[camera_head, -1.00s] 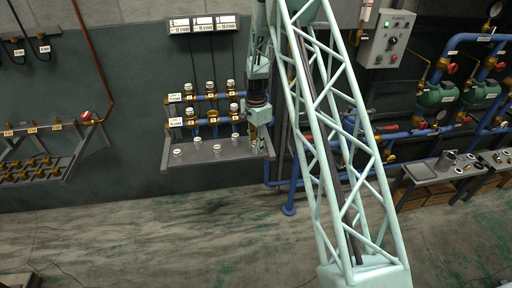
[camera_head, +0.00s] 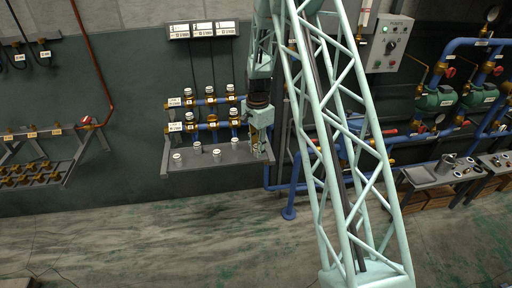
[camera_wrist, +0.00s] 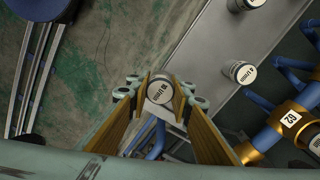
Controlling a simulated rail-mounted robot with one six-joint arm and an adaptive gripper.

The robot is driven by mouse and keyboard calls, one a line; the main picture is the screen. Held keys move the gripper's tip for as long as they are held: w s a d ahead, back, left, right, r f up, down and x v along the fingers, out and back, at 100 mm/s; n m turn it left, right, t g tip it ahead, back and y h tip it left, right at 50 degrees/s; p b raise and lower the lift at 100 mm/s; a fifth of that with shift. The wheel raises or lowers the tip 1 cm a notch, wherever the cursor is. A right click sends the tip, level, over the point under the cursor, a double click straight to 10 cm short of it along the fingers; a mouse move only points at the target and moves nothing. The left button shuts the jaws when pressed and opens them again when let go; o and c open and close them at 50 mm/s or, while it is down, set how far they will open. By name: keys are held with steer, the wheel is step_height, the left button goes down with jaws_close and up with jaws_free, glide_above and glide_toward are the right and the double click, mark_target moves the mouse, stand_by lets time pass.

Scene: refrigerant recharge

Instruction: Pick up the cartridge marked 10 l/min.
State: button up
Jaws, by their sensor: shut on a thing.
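My gripper (camera_wrist: 160,94) is shut on a cartridge (camera_wrist: 159,88) with a round white-topped cap. The cap sits between the two fingertips in the wrist view; its print ends in l/min, but the number is too small to read surely. In the head view my gripper (camera_head: 258,150) is at the right end of the grey shelf (camera_head: 205,163), where its fingers hide the held cartridge. I cannot tell whether the cartridge is clear of the shelf. Several other white-capped cartridges (camera_head: 216,155) stand upright on the shelf; two of them (camera_wrist: 243,72) show in the wrist view.
Blue pipes with brass valve fittings (camera_head: 212,122) run behind the shelf. White displays (camera_head: 203,29) hang above. The floor (camera_head: 150,235) in front is clear.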

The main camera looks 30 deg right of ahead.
steer(key=s+a+r, duration=0.1)
steer(key=s+a, duration=0.2)
steer(key=s, duration=0.8)
steer(key=shift+s+a, duration=0.2)
steer(key=shift+s, duration=0.15)
steer(key=shift+r, duration=0.1)
